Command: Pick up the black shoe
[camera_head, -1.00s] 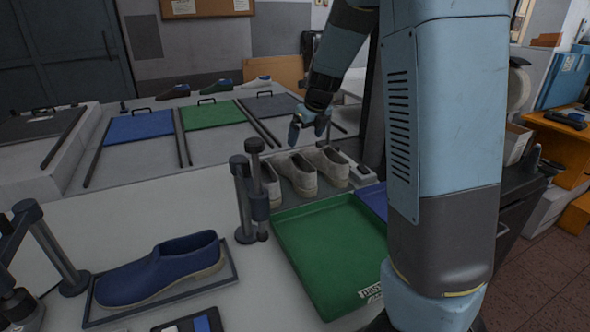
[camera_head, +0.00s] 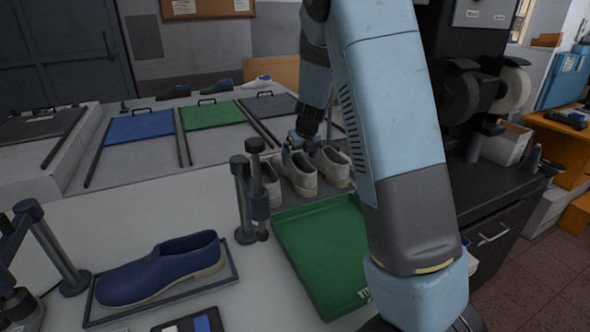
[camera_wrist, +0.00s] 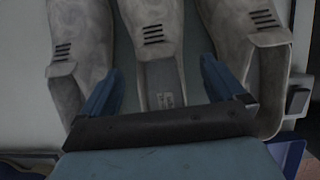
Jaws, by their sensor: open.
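No plainly black shoe shows in either view. Three pale grey-white shoes stand side by side behind the green tray; the middle shoe (camera_head: 299,177) has another shoe (camera_head: 332,168) to its right and a third (camera_head: 270,183) half hidden at its left. My gripper (camera_head: 300,150) is over the row, fingers pointing down. In the wrist view, my open gripper (camera_wrist: 164,88) has one blue finger on each side of the middle shoe (camera_wrist: 158,40). I cannot tell whether the fingers touch it. A large navy shoe (camera_head: 165,270) lies at the front left.
The green tray (camera_head: 325,250) is empty in front of the row. Dark posts (camera_head: 257,190) stand left of the shoes. Three small shoes, dark red (camera_head: 174,92), green (camera_head: 222,90) and white (camera_head: 257,82), sit at the back behind blue and green panels.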

